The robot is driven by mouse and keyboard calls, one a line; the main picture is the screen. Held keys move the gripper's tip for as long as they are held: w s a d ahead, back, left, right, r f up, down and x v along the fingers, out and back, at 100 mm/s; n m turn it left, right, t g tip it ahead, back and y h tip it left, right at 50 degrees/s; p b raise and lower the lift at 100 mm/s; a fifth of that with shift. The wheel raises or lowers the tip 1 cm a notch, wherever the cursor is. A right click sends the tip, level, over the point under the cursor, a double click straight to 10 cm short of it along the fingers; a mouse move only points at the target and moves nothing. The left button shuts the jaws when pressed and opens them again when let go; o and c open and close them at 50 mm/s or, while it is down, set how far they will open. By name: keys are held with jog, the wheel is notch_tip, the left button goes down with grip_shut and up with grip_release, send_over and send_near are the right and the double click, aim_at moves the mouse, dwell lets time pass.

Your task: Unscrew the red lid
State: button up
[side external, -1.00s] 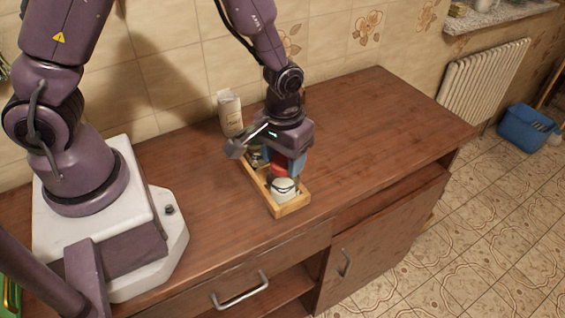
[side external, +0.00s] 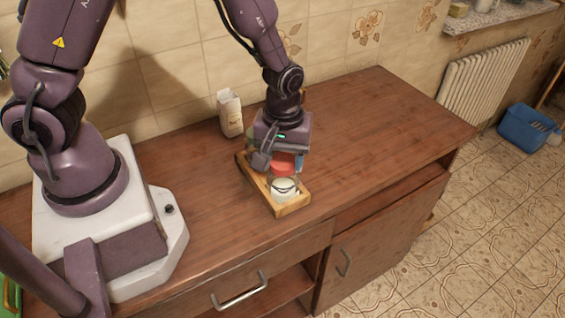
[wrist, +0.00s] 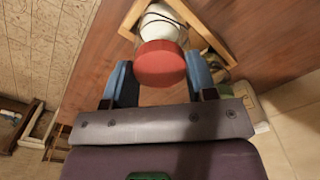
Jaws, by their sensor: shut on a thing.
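The red lid (side external: 283,164) is between my gripper's blue fingers, below the wrist; the wrist view shows it as a red disc (wrist: 160,63). My gripper (wrist: 161,82) is shut on the lid, with one blue finger on each side. A white jar (side external: 284,190) with a dark wire around it stands in the front end of a wooden tray (side external: 292,209). The jar also shows just beyond the lid in the wrist view (wrist: 160,24). I cannot tell whether the lid touches the jar. My gripper hides the tray's middle in the side view.
A pale paper carton (side external: 230,113) stands behind the tray near the tiled wall. The brown counter (side external: 375,125) is clear to the right. A radiator (side external: 485,83) and a blue basin (side external: 527,128) are far off to the right.

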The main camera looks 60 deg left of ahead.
aim_at(283, 161)
jog(key=n, duration=0.4)
jog(key=o, duration=0.6)
jog(key=shift+r, duration=0.15)
jog(key=shift+r, duration=1.4)
jog(key=o, duration=0.6)
jog(key=c, duration=0.5)
